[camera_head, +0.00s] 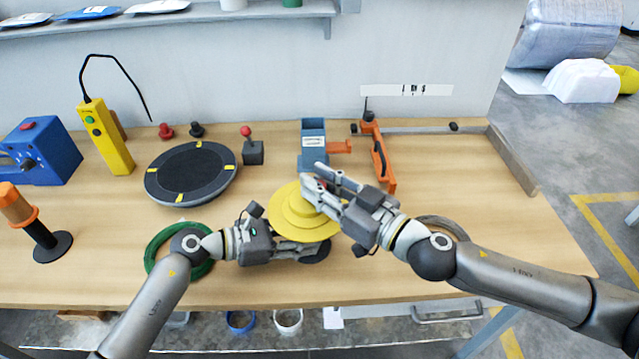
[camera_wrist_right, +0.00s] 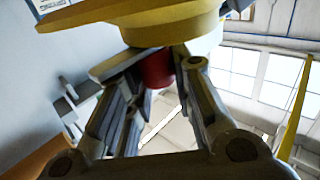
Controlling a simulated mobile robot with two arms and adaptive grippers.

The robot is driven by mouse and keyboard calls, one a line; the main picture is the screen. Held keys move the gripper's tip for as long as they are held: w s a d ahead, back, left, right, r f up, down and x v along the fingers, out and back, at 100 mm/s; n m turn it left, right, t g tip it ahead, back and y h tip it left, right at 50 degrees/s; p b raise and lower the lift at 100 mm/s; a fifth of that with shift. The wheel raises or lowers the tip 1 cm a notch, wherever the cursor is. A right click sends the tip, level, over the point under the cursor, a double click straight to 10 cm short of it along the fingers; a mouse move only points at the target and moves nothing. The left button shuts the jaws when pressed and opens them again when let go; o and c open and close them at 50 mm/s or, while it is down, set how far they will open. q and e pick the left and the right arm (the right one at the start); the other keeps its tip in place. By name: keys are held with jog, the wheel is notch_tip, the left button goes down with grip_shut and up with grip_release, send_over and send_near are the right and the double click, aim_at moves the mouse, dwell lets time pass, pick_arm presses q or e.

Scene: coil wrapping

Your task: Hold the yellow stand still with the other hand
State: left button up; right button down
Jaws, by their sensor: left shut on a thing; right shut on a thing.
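The yellow stand (camera_head: 292,222) is a stepped round piece at the front middle of the bench. A dark base shows below its lower edge. My left gripper (camera_head: 308,248) comes from the left, low on the stand, and is shut on it; its fingertips are partly hidden under the yellow rim. My right gripper (camera_head: 316,180) is over the stand's top, shut on a small red part (camera_wrist_right: 158,68). In the right wrist view, the red part sits between the fingers, against the yellow stand (camera_wrist_right: 165,22). My right fingers hide much of the stand's top in the head view.
A green coil (camera_head: 152,248) lies under my left wrist, and a brownish coil (camera_head: 440,224) is partly behind my right wrist. A black turntable (camera_head: 190,172), blue dispenser (camera_head: 313,145) and orange tool (camera_head: 381,160) stand behind. The front right bench is clear.

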jog(key=shift+s+a+f+n+g+y, duration=0.1)
jog(key=shift+f+n+g+y, duration=0.05)
jog(key=shift+n+g+y, duration=0.3)
jog(key=n+g+y, duration=0.2)
jog(key=g, duration=0.1)
jog(key=shift+n+g, duration=0.25)
jog(key=n+g+y, duration=0.1)
jog(key=n+g, duration=0.1)
jog(key=g, duration=0.2)
jog(key=n+g+y, duration=0.1)
jog(key=n+g, duration=0.2)
jog(key=g, duration=0.1)
jog(key=n+g+h, duration=0.1)
jog(key=n+g, duration=0.3)
jog(key=g, duration=0.2)
jog(key=shift+a, duration=0.1)
jog(key=shift+f+n+g+h, duration=0.1)
jog(key=shift+n+g+h, duration=0.65)
jog(key=shift+n+g, duration=0.5)
jog(key=shift+f+n+g+h, duration=0.1)
jog(key=shift+n+g+h, duration=0.7)
jog(key=shift+g, duration=0.75)
jog(key=shift+s+n+g+h, duration=0.1)
jog(key=shift+n+g+h, duration=0.2)
jog(key=shift+n+g, duration=0.1)
jog(key=c, duration=1.2)
grip_release()
jog(key=shift+r, duration=0.15)
jog(key=shift+c, duration=0.2)
